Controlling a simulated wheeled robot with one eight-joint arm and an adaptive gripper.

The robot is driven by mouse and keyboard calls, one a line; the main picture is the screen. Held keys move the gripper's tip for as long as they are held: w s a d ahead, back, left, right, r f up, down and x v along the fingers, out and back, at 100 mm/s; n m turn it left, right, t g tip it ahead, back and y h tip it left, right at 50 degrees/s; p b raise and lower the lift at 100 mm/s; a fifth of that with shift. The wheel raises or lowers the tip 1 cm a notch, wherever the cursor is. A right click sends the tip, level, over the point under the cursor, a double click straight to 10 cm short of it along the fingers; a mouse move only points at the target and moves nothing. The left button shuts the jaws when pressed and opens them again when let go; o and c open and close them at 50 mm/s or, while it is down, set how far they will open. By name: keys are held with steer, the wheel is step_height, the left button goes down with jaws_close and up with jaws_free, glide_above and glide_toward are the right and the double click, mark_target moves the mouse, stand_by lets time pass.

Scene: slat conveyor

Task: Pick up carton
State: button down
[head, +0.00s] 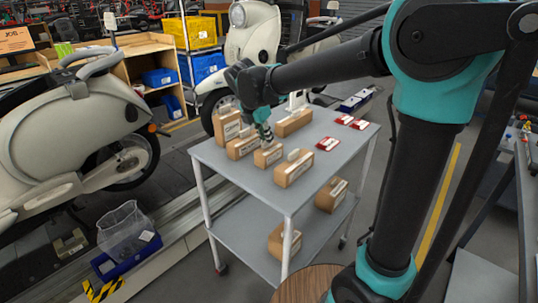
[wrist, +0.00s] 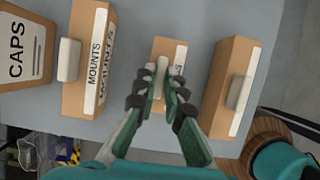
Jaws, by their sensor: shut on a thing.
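My gripper (wrist: 161,84) is shut on the pale handle of a small brown carton (wrist: 171,48), the middle one in the wrist view. Its white label is partly hidden by the fingers. In the head view this carton (head: 268,158) is at the front middle of the grey cart top, below my gripper (head: 265,138). I cannot tell whether it still touches the cart. A carton labelled MOUNTS (wrist: 90,60) stands to its left in the wrist view, and another carton (wrist: 230,85) stands close on its right.
The cart (head: 330,190) also bears a carton at the back (head: 294,122), a carton at the far left (head: 226,126) and several red items (head: 327,144). More cartons (head: 284,240) lie on its lower shelf. A scooter (head: 80,120) stands at left.

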steer(key=shift+r, duration=0.1)
step_height(320, 180, up, 20)
stand_by(0.7)
steer(key=shift+a, duration=0.1)
